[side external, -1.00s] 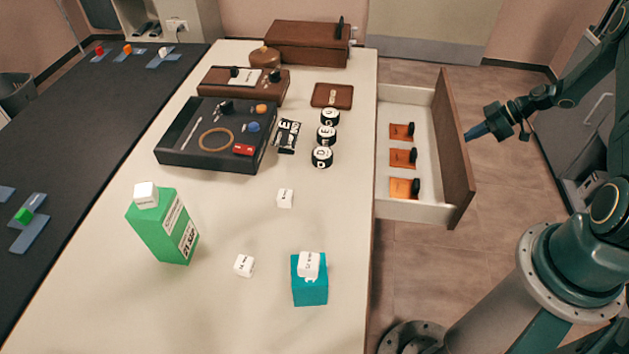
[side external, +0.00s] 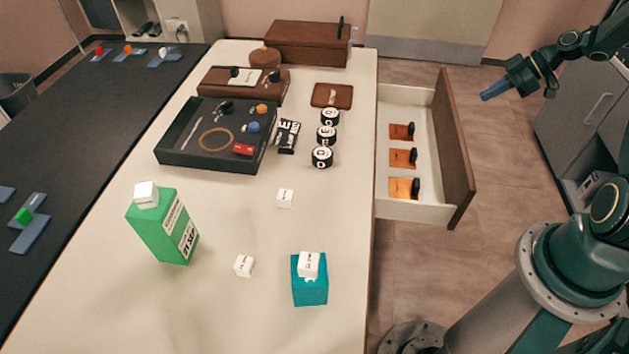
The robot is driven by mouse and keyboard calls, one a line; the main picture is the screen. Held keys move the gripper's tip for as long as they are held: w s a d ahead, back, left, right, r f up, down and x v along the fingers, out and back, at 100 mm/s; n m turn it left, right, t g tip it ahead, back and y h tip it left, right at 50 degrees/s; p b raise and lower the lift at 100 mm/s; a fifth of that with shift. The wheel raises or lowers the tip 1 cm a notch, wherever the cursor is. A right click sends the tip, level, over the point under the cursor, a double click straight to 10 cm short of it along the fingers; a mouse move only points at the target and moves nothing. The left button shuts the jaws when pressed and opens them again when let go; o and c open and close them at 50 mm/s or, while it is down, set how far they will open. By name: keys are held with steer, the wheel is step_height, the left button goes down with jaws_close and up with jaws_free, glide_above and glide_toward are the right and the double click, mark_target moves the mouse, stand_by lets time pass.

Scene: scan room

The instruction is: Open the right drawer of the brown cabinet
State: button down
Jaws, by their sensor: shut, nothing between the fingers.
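A drawer (side external: 428,208) with a pale inside and a brown front (side external: 456,150) stands pulled out from the right side of the long pale-topped unit (side external: 330,215). Its handle side faces away from the camera and is hidden. Several orange pieces (side external: 404,188) with black knobs lie in a row inside it. A brown box (side external: 300,42) with a dark upright handle sits at the far end of the top. My gripper (side external: 484,97) is shut and empty. It is in the air to the right of the drawer front and apart from it.
On the top are a black tray (side external: 180,158), a brown case (side external: 215,84), black-and-white round tins (side external: 322,157), a green carton (side external: 168,235), a teal box (side external: 311,292) and white cubes (side external: 244,265). Open floor (side external: 500,190) is right of the drawer. A grey cabinet (side external: 575,110) stands further right.

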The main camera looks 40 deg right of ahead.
steer(key=shift+r, duration=0.3)
steer(key=c, duration=1.5)
jaws_free()
steer(key=d+f+m+g+h, duration=0.1)
steer(key=d+f+m, duration=0.1)
steer(key=m, duration=0.4)
steer(key=w+d+f+m+g+h, duration=0.1)
steer(key=d+f+m+g+h, duration=0.1)
steer(key=m, duration=0.4)
steer(key=w+d+f+m+g+h, duration=0.1)
steer(key=d+f+m, duration=0.1)
steer(key=m, duration=0.4)
steer(key=shift+w+d, duration=0.25)
steer(key=shift+d, duration=0.2)
steer(key=x, duration=1.3)
steer(key=shift+s+d+f, duration=0.15)
steer(key=shift+s+f, duration=0.05)
steer(key=shift+f, duration=0.25)
